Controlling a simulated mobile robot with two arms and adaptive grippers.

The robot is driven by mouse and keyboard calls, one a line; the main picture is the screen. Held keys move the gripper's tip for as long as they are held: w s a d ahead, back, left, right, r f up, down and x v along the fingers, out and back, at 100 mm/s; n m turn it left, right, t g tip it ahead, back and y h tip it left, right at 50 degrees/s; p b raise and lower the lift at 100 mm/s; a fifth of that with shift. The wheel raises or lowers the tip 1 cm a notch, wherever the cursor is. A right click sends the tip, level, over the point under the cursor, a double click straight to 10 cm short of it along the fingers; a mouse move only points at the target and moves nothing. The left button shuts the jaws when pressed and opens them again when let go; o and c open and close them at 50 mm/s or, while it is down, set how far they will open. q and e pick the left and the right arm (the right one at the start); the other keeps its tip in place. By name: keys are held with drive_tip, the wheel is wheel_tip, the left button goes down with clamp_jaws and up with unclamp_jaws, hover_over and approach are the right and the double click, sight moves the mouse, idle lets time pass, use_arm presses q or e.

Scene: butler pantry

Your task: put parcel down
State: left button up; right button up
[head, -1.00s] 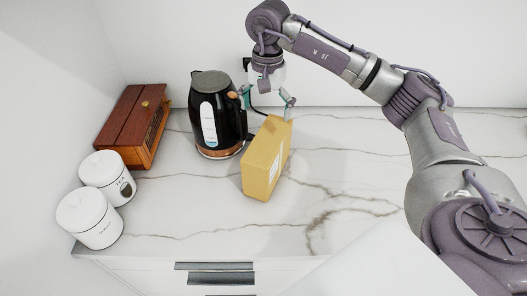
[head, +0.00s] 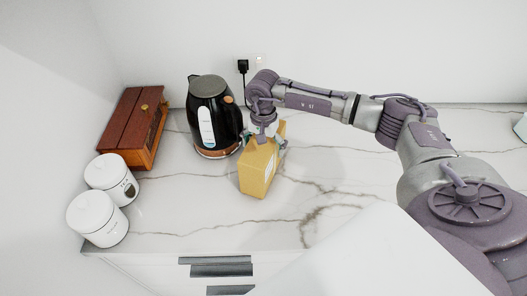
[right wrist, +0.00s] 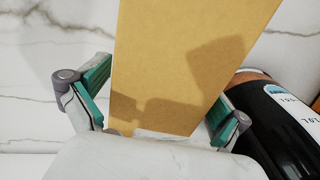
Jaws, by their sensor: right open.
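The parcel (head: 257,172) is a yellow-brown box standing upright on the marble counter, just right of the kettle. It also fills the middle of the right wrist view (right wrist: 185,65). My right gripper (head: 266,143) is over the top of the parcel, pointing down. In the right wrist view its green-padded fingers (right wrist: 158,105) stand open, one on each side of the parcel. A gap shows at the left finger; whether the right finger touches is unclear. The rear top of the parcel is partly hidden by the gripper. My left gripper is not in view.
A black kettle (head: 227,118) stands close left of the parcel. A wooden bread box (head: 130,125) and two white canisters (head: 97,218) are further left. The counter right of the parcel is clear.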

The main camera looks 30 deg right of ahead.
drive_tip(key=shift+f, duration=0.3)
drive_tip(key=c, duration=1.5)
drive_tip(key=shift+w+r, duration=0.1)
drive_tip(key=shift+c, duration=0.7)
